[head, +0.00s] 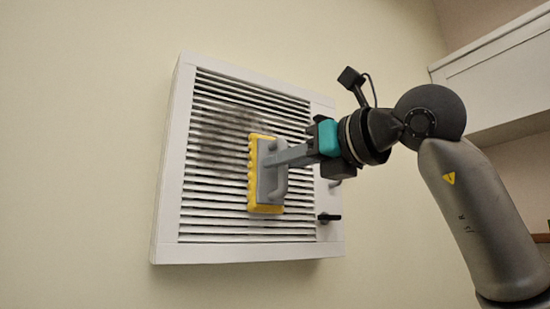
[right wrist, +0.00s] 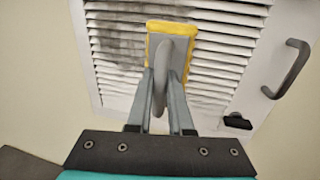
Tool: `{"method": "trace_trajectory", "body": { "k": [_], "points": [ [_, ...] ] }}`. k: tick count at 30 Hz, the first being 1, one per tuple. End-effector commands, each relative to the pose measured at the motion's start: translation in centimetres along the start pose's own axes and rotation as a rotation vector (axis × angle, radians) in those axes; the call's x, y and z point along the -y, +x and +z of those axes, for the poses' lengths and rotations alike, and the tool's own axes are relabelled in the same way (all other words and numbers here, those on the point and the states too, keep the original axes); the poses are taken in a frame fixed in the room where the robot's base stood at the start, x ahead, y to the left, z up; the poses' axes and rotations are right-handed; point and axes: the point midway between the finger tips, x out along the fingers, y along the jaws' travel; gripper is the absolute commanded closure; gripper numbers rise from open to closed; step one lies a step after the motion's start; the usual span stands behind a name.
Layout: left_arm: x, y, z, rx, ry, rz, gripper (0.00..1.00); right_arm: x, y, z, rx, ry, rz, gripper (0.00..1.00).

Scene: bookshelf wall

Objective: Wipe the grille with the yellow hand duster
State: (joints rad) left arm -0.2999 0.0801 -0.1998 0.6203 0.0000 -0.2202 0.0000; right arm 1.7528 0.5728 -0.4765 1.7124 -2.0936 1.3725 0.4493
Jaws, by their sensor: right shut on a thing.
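The white slatted grille (head: 215,200) is on the wall, with a dark grey smudge of dirt across its upper middle slats; it also fills the upper part of the right wrist view (right wrist: 215,90). The yellow hand duster (head: 252,190) has a grey back and handle, and stands upright against or very close to the slats, right of the smudge. It also shows in the right wrist view (right wrist: 185,30). My right gripper (head: 275,160) is shut on the duster's handle. Whether the pad touches the slats cannot be told. My left gripper is not in view.
A white cabinet (head: 495,80) is at the upper right. The wall left of the grille is bare.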

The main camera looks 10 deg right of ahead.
Motion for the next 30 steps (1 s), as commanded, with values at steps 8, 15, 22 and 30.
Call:
{"method": "trace_trajectory", "body": {
  "k": [8, 15, 22, 30],
  "points": [
    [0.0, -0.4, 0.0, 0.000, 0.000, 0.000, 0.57, 2.5, -0.5, -0.1, -0.004, 0.003, -0.005, 1.00],
    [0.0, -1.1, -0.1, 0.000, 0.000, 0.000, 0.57, 2.7, -0.6, 0.7, -0.002, 0.002, -0.003, 1.00],
    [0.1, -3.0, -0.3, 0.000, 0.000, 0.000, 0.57, 2.6, -0.6, 2.9, -0.002, 0.001, -0.002, 1.00],
    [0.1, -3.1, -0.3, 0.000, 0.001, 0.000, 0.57, 1.8, -0.4, 3.1, -0.001, -0.001, 0.000, 1.00]
  ]
}}
